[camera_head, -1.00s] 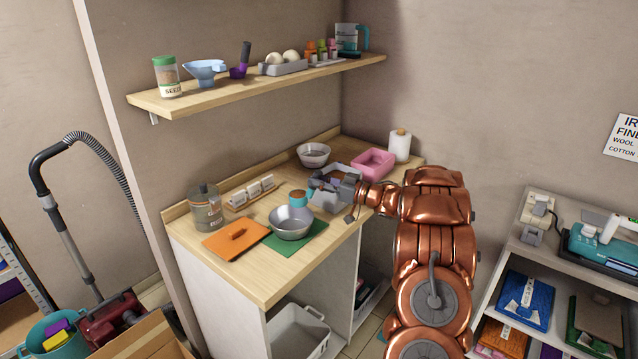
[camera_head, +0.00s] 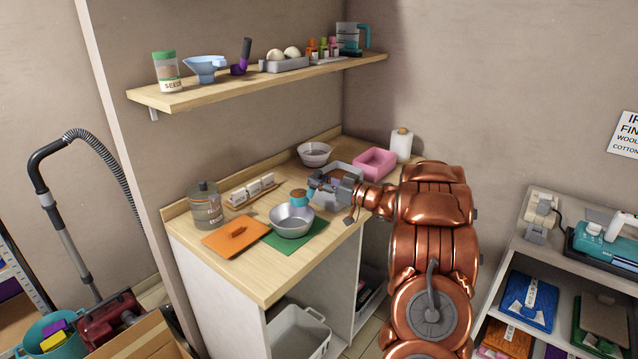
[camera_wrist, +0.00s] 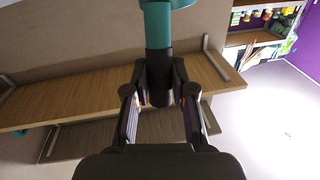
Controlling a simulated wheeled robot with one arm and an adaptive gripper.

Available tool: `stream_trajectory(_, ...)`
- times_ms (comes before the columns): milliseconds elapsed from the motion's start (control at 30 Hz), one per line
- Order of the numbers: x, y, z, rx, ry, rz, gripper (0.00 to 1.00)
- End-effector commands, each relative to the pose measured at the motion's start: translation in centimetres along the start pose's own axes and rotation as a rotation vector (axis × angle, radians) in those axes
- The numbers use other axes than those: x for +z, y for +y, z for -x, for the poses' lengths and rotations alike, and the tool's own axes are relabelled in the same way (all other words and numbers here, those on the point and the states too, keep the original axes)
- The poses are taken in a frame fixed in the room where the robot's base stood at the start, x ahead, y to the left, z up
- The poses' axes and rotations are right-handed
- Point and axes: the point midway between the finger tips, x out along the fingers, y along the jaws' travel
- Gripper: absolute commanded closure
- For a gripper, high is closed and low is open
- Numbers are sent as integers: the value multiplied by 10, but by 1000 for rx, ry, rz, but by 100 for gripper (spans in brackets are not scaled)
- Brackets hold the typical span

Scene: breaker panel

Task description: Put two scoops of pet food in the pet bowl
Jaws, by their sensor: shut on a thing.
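My gripper (camera_head: 318,192) is shut on a teal scoop (camera_head: 299,199), held upright beside the right rear of the metal bowl. The scoop's top shows brown, apparently pet food. In the wrist view the teal scoop (camera_wrist: 157,25) sticks out beyond the closed fingers (camera_wrist: 160,85). The metal pet bowl (camera_head: 290,222) stands on a green mat (camera_head: 300,246); its visible inside looks bare grey. A grey bin (camera_head: 350,168) with brown contents is behind my gripper, which partly hides it.
An orange lid-like board (camera_head: 236,238) lies left of the bowl. A clear canister (camera_head: 204,206) and a small rack (camera_head: 252,191) stand behind it. A pink tray (camera_head: 375,163), another bowl (camera_head: 314,154) and a paper roll (camera_head: 401,145) are at the back. A shelf (camera_head: 260,82) hangs above.

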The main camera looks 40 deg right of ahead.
Motion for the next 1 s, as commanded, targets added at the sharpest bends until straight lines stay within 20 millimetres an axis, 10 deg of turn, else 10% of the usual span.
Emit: stream_trajectory(1000, 6, -7, 1, 85, -2, 29, 100)
